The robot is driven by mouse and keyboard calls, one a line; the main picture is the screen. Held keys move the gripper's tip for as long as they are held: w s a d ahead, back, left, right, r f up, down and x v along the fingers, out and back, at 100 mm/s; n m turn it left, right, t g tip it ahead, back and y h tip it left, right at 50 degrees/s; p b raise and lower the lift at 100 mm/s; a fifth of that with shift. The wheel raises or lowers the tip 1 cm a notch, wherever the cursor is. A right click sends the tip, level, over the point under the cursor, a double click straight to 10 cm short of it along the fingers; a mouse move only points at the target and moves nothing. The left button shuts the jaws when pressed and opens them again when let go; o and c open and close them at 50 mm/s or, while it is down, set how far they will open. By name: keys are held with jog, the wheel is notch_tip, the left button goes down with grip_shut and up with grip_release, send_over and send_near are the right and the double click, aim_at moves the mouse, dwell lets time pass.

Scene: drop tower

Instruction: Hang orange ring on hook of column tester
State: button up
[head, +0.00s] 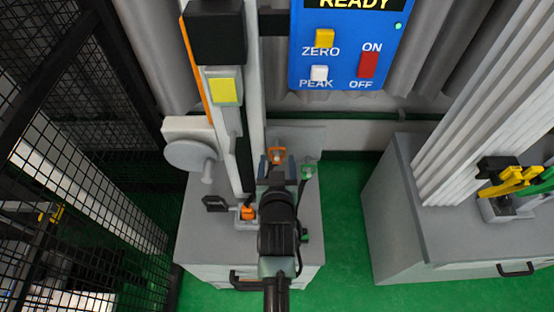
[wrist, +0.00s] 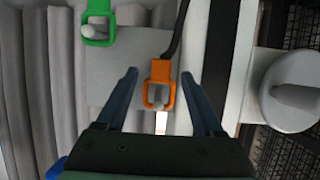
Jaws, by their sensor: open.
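The orange ring (wrist: 162,71) shows in the wrist view between my gripper's fingertips (wrist: 160,75), with space on both sides. A short grey peg end shows inside its square opening; I cannot tell whether the ring bears on it. In the head view the orange ring (head: 277,152) is just beyond my gripper (head: 277,163), near the column's foot. My gripper is open and empty, its blue fingers either side of the ring. The column tester (head: 252,90) rises on the left, with a round grey knob (head: 190,154). Which part is its hook is not clear.
A green ring (wrist: 97,40) is around a pale peg beside the orange one. A black cable (wrist: 179,30) runs close by. The blue READY panel (head: 345,55) is behind. A grey cabinet (head: 440,225) with yellow and green parts stands right; black mesh (head: 70,150) is left.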

jog(key=shift+w, duration=0.2)
jog(key=shift+f, duration=0.1)
jog(key=shift+c, duration=0.3)
grip_shut()
jog(key=c, duration=0.6)
grip_release()
jog(key=shift+c, duration=0.4)
jog(key=shift+r+p, duration=0.35)
jog(key=shift+r, duration=0.1)
jog(key=shift+s, duration=0.15)
jog(key=shift+s+p, duration=1.3)
jog(key=shift+s, duration=1.45)
